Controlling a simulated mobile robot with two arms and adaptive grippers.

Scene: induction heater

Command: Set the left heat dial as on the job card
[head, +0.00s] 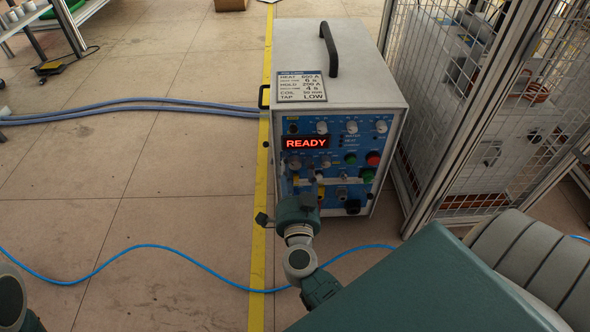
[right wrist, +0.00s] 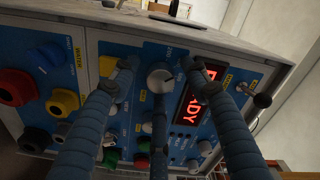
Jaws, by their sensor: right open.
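The heater's blue front panel (head: 330,150) faces me in the head view, with a red READY display (head: 306,142). A pale dial (head: 294,161) sits just below the display's left part. It shows in the right wrist view (right wrist: 160,75) beside the display (right wrist: 203,103), and its exact setting is unreadable. The job card (head: 301,87) lies on top; it reads HEAT, HOLD 200 A, COIL and TAP LOW, its HEAT figure too small to be sure of. My right gripper (head: 297,207) is open before the panel, its fingers (right wrist: 158,92) spread around the dial's line of sight; contact is unclear.
Several other knobs (head: 352,127) and coloured buttons (head: 373,158) crowd the panel. A mesh cage (head: 450,120) stands close on the right. Blue hoses (head: 130,108) and a blue cable (head: 130,247) cross the floor. Floor left of the yellow line (head: 258,200) is mostly free.

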